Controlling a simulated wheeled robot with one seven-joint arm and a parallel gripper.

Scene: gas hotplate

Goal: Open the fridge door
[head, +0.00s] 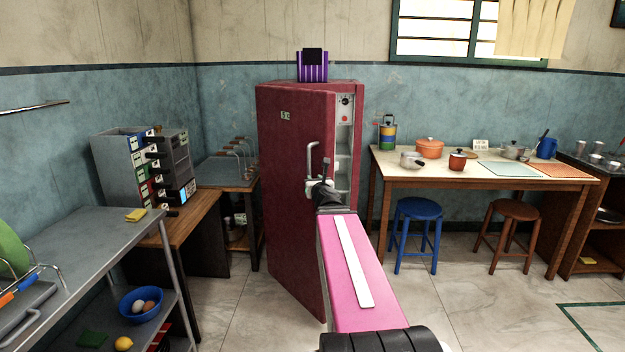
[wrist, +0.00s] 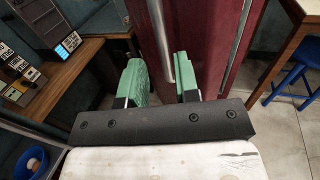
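The fridge (head: 345,88) is dark red and stands in the middle of the head view. Its door (head: 285,200) is partly open: the free right edge stands out toward me, and a strip of pale interior (head: 344,145) with a control panel shows beside it. The silver handle (head: 311,158) is upright near the door's free edge. My gripper (head: 322,187) is at the lower part of the handle. In the wrist view the green fingers of my gripper (wrist: 162,85) are apart, with the handle (wrist: 158,40) between them and gaps beside it.
A wooden table (head: 385,160) with pots stands right of the fridge, with a blue stool (head: 417,210) and a brown stool (head: 515,212) before it. A metal shelf unit (head: 75,255) stands at left. The tiled floor (head: 430,300) in front is clear.

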